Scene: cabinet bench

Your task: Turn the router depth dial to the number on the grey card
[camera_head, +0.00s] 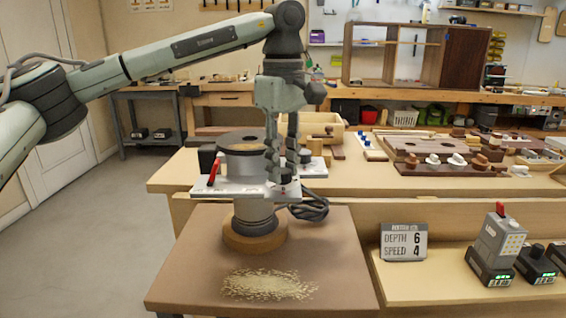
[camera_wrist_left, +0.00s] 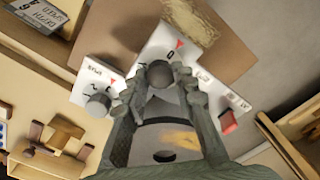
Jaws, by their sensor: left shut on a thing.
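The router (camera_head: 243,165) stands on a round wooden base on the brown board, with a white plate, a red lever (camera_head: 214,172) and dark knobs. My left gripper (camera_head: 281,176) comes down from above at the plate's right side. In the left wrist view its fingertips (camera_wrist_left: 164,76) are shut on a round dark dial (camera_wrist_left: 159,73); a red triangle mark and a numeral show beside it. A second knob (camera_wrist_left: 97,106) sits on a separate white plate. The dial's pointer cannot be read. The grey card (camera_head: 403,242) reads DEPTH 6, SPEED 4. My right gripper is out of view.
A coiled black cable (camera_head: 312,206) lies right of the router. Wood shavings (camera_head: 268,284) lie on the board in front. A grey battery tool (camera_head: 497,250) and black batteries stand at the right. Trays of wooden parts (camera_head: 440,160) fill the bench behind.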

